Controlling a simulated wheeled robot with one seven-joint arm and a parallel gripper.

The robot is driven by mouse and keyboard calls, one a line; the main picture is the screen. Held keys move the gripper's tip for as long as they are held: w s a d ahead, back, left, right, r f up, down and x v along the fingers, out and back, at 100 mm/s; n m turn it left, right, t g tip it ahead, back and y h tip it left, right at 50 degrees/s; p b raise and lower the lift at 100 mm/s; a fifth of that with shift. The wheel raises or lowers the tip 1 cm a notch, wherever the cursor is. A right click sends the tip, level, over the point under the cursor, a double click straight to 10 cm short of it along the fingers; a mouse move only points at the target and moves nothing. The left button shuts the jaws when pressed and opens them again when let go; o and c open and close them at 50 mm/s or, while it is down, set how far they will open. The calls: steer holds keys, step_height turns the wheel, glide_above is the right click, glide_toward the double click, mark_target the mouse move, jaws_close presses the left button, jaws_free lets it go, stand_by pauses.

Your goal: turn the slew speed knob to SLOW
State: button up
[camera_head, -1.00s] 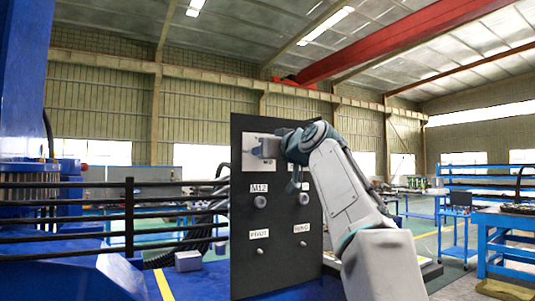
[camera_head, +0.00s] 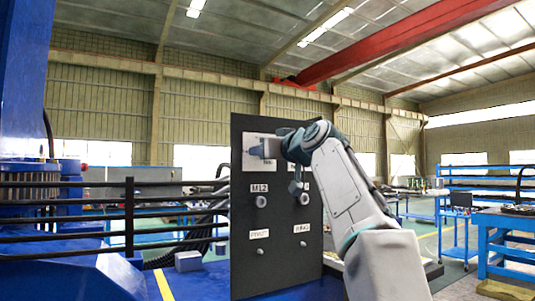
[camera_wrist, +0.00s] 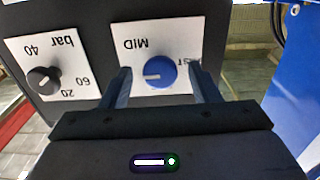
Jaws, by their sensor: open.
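The slew speed knob is most likely the blue round knob (camera_wrist: 160,72) on a white plate (camera_wrist: 137,44) in the wrist view. The view of the plate is upside down. "MID" reads above the knob, and a label ending in "ST" is partly hidden by the right finger. A white pointer mark on the knob points left in the picture. My gripper (camera_wrist: 160,69) is open, with one finger on each side of the knob. I cannot tell whether the fingers touch it. In the head view, my gripper (camera_head: 258,147) is at the upper part of the black panel (camera_head: 275,270).
A black knob (camera_wrist: 43,79) on another white plate, marked "bar", 20, 40 and 60, is left of the blue knob. Lower on the panel are labelled fittings, including PIVOT (camera_head: 259,234). Black railings (camera_head: 70,205) stand left, a blue workbench (camera_head: 510,222) right.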

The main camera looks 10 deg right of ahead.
steer(key=b+v, duration=0.4)
steer(key=v, duration=0.9)
steer(key=shift+s+b, duration=0.15)
steer(key=shift+b, duration=0.2)
